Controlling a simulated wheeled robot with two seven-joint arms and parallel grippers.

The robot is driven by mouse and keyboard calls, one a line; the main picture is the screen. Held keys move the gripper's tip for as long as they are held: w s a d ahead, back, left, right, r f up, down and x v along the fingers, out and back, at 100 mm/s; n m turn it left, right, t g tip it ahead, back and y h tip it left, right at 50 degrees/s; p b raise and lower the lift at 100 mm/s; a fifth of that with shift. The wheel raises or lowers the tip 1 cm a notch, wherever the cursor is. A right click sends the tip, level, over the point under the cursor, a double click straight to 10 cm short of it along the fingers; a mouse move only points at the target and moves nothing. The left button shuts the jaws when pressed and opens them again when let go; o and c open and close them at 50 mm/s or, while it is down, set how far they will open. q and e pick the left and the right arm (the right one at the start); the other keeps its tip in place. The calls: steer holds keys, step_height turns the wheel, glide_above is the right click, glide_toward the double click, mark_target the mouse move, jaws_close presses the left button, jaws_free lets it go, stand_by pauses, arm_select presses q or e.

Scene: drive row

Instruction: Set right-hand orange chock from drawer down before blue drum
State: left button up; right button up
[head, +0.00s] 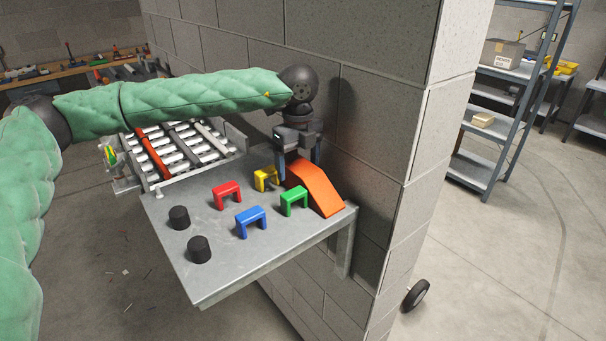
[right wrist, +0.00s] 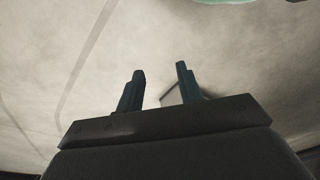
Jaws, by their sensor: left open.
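My left gripper (head: 298,168) is open, fingers pointing down, at the back of a grey metal shelf by the block wall. An orange sloped wedge (head: 318,190) lies on the shelf just below and right of it; one finger overlaps its upper end in the picture, and I cannot tell whether they touch. I cannot tell whether this wedge is the chock. My right gripper (right wrist: 160,80) shows in the right wrist view with its fingers apart and nothing held between them, above a pale floor. No drawer and no blue drum show in either view.
The grey shelf (head: 205,280) carries red (head: 227,190), blue (head: 251,217), green (head: 294,197) and yellow (head: 265,175) bridge blocks and two black cylinders (head: 199,249). A roller rack (head: 190,152) adjoins its back. A wheel (head: 416,294) sits by the wall corner. Floor at right is open.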

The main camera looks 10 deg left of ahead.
mark_target(300, 165)
arm_select(q)
steer(key=f+p, duration=0.1)
steer(key=f, duration=0.1)
steer(key=shift+w+d+f+p, duration=0.15)
steer(key=shift+d+f+p, duration=0.05)
steer(key=shift+f+p, duration=0.15)
steer(key=shift+f, duration=0.6)
arm_select(e)
steer(key=shift+s+d+f, duration=0.2)
steer(key=shift+d+f, duration=0.05)
steer(key=shift+f, duration=0.7)
steer(key=shift+s+d+f, duration=0.2)
steer(key=shift+d+f, duration=0.05)
steer(key=shift+f, duration=0.65)
steer(key=shift+s+d+f, duration=0.2)
steer(key=shift+d+f, duration=0.05)
steer(key=shift+f, duration=0.7)
arm_select(q)
steer(key=c, duration=1.3)
steer(key=shift+c, duration=0.7)
arm_select(e)
steer(key=shift+w, duration=0.1)
arm_select(q)
steer(key=shift+r, duration=0.15)
